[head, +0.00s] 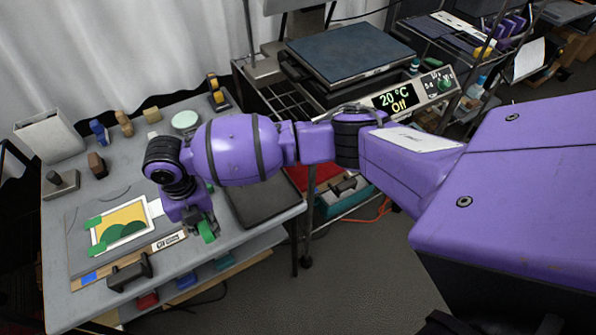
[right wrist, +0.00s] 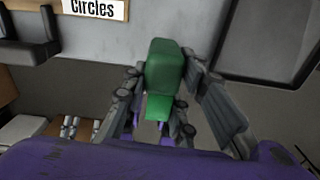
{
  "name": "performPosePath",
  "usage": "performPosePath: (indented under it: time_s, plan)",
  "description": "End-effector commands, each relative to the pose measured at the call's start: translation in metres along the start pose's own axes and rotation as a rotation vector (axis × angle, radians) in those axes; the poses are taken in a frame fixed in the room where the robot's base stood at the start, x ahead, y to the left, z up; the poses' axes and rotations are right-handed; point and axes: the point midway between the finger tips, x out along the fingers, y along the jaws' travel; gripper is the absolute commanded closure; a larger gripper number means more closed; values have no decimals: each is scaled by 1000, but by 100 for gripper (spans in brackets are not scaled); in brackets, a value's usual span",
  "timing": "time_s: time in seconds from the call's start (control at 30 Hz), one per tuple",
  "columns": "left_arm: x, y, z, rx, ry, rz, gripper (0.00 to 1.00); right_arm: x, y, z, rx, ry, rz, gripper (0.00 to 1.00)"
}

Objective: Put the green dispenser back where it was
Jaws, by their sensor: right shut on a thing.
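The green dispenser (right wrist: 164,68) is between the fingers of my right gripper (right wrist: 170,105) in the right wrist view. The fingers are shut on it from both sides. In the head view the dispenser (head: 207,232) shows as a small green piece under my right gripper (head: 196,220), near the front right edge of the grey table (head: 235,245). I cannot tell whether it touches the table. My left gripper is not in view.
A framed yellow and green picture (head: 122,224) with green corner pieces lies on a mat left of the gripper. A black-handled block (head: 130,270) stands in front. A dark flat plate (head: 262,200) lies to the right. Other dispensers and blocks line the table's back.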

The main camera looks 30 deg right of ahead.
Motion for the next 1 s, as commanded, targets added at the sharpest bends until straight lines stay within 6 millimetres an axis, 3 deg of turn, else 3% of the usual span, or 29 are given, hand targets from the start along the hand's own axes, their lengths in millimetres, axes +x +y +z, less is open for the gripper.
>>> performPosePath:
  time_s: [0.17, 0.4, 0.77, 0.8, 0.9, 1.0]
  plan:
    - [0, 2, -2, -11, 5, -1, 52, 9, -2, 8, 2, -2, 0, 95]
    - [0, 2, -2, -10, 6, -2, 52, 39, -2, 8, 1, -2, 0, 95]
    - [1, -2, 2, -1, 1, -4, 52, 42, -2, 9, 0, -4, 1, 95]
    - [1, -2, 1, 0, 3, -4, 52, 41, -2, 9, 0, -5, 1, 69]
    - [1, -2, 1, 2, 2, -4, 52, 41, -2, 10, 0, -5, 1, 56]
    - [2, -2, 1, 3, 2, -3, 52, 40, -2, 10, 0, -6, 1, 56]
